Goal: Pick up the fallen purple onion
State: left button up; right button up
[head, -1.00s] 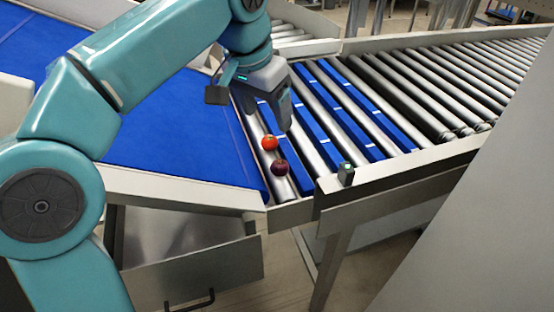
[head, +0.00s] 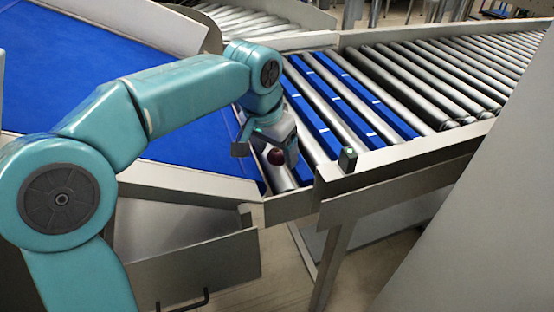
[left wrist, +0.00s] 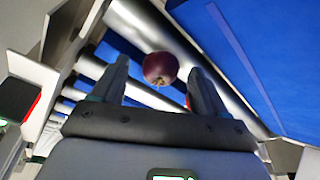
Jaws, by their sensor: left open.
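The purple onion (head: 276,157) lies at the near end of the rollers, beside the blue belt. My left gripper (head: 286,157) is low over the rollers at the onion and partly covers that spot. In the left wrist view the onion (left wrist: 160,68) shows round and dark purple in the gap between the open fingertips of my left gripper (left wrist: 160,74). I cannot tell whether a finger touches it. My right gripper is not in view.
The wide blue belt (head: 185,125) lies left of the onion. A roller conveyor with blue strips (head: 350,97) runs to the right. A metal edge rail (head: 380,161) with a small dark sensor (head: 347,159) borders the near side. An open drawer (head: 195,270) is below.

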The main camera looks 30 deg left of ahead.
pick_arm(q)
jog(key=shift+w+f, duration=0.2)
jog(key=shift+f, duration=0.25)
jog(key=shift+s+r, duration=0.1)
jog(key=shift+c, duration=0.7)
jog(key=c, duration=1)
jog(key=shift+r, duration=0.1)
